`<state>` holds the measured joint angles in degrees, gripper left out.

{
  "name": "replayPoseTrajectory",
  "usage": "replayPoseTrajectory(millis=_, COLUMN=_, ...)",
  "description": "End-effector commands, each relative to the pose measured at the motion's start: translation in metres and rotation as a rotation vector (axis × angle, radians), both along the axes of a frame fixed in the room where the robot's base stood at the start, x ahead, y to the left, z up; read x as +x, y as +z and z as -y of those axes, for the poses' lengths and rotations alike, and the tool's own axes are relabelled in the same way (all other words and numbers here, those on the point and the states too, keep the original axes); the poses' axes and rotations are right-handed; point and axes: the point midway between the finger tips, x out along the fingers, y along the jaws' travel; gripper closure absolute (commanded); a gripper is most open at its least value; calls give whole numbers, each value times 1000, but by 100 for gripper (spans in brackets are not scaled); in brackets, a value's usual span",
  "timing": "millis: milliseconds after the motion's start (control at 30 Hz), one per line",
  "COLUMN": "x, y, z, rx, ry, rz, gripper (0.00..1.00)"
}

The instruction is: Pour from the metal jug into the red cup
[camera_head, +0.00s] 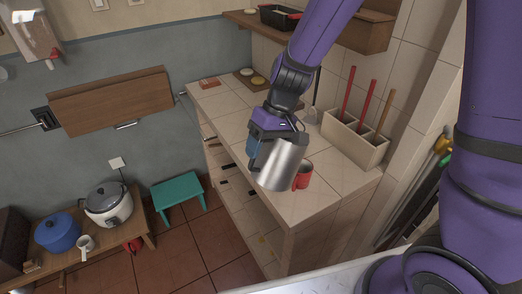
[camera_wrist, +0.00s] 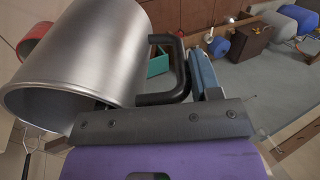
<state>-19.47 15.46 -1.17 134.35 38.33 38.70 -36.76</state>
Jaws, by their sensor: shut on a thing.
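The metal jug (camera_head: 281,164) is a brushed silver cylinder with a black handle, held above the counter's front edge. It looks tilted in the head view. My gripper (camera_head: 268,132) is shut on its handle, which shows in the wrist view (camera_wrist: 180,70). The jug's body (camera_wrist: 90,50) fills the upper left there, with its open rim toward the lower left. The red cup (camera_head: 303,177) stands on the counter just right of the jug, partly hidden behind it. A part of the cup (camera_wrist: 34,36) shows at the wrist view's left edge. The jug's contents and any flow cannot be seen.
The tiled counter (camera_head: 326,200) has a white utensil box (camera_head: 352,141) with red-handled tools behind the cup. A board (camera_head: 246,74) with small round items lies at the far end. A teal stool (camera_head: 178,194) stands on the floor left of the counter.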

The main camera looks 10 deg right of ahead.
Motion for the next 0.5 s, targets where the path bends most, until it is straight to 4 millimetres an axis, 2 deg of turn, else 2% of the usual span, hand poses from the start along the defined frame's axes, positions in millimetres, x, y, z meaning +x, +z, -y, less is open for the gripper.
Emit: replayPoseTrajectory(millis=500, x=7, y=-34, z=15, rx=365, ry=-7, rz=-159, gripper=78)
